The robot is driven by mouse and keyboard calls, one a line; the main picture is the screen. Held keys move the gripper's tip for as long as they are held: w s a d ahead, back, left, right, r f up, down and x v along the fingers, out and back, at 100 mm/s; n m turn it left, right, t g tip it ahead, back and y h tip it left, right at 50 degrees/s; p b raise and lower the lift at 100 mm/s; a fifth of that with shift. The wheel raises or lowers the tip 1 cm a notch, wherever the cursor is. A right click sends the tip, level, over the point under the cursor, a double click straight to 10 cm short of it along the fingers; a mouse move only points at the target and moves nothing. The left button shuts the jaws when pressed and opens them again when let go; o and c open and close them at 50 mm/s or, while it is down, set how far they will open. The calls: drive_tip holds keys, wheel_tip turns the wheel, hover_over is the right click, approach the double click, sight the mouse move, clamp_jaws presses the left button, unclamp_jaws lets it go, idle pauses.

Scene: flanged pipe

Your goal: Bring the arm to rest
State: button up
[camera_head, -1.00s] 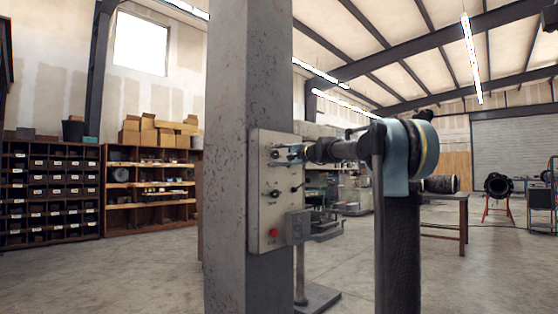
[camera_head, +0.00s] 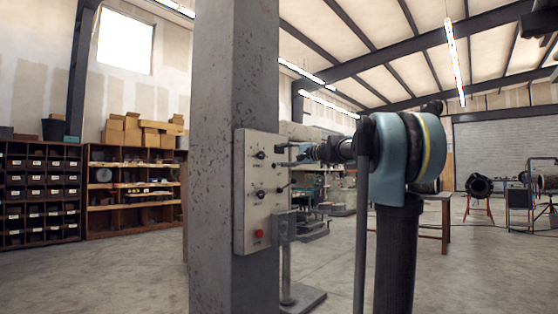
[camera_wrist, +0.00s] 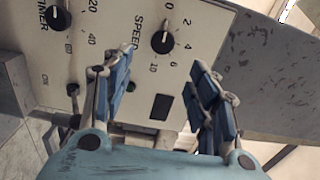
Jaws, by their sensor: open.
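My gripper (camera_wrist: 160,95) is open in the wrist view, its blue-padded fingers apart with nothing between them. Behind the fingers is a pale control panel (camera_wrist: 105,40) with a TIMER knob (camera_wrist: 57,17), a SPEED knob (camera_wrist: 162,42) and a dark rectangular window. In the head view my gripper (camera_head: 305,153) is at the right edge of the panel (camera_head: 252,215), partly hidden by its own wrist. I cannot tell whether a fingertip touches the panel. The panel is on a tall grey column and carries a red button (camera_head: 259,233) low down.
The grey column (camera_head: 215,120) stands directly left of my arm. A grey box and stand (camera_head: 287,270) are below the gripper. Shelves with boxes (camera_head: 130,190) line the left wall. A table (camera_head: 437,215) and a pipe on a red stand (camera_head: 479,187) are at right. Open floor lies between.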

drive_tip(key=shift+s+d, duration=0.1)
idle(0.4)
drive_tip(key=s+d+f+n+g+h, duration=0.2)
drive_tip(key=s+f+n+g+h, duration=0.1)
drive_tip(key=s+f, duration=1.05)
drive_tip(key=s+d+f+n+g+h, duration=0.1)
drive_tip(key=s+f+n+g+h, duration=0.2)
drive_tip(key=s+f, duration=1.1)
drive_tip(key=s+d+f+g+h, duration=0.1)
drive_tip(key=s+d+f, duration=0.4)
drive_tip(key=f, duration=0.5)
drive_tip(key=s+d+f+n+g+h, duration=0.1)
drive_tip(key=s+d+f+h, duration=0.3)
drive_tip(key=s+f, duration=0.3)
drive_tip(key=s+d+f+h, duration=0.3)
drive_tip(key=s+d+f, duration=0.3)
drive_tip(key=f, duration=0.8)
drive_tip(key=shift+s+n+g, duration=0.15)
drive_tip(key=shift+n+g, duration=0.15)
drive_tip(key=shift+g, duration=0.1)
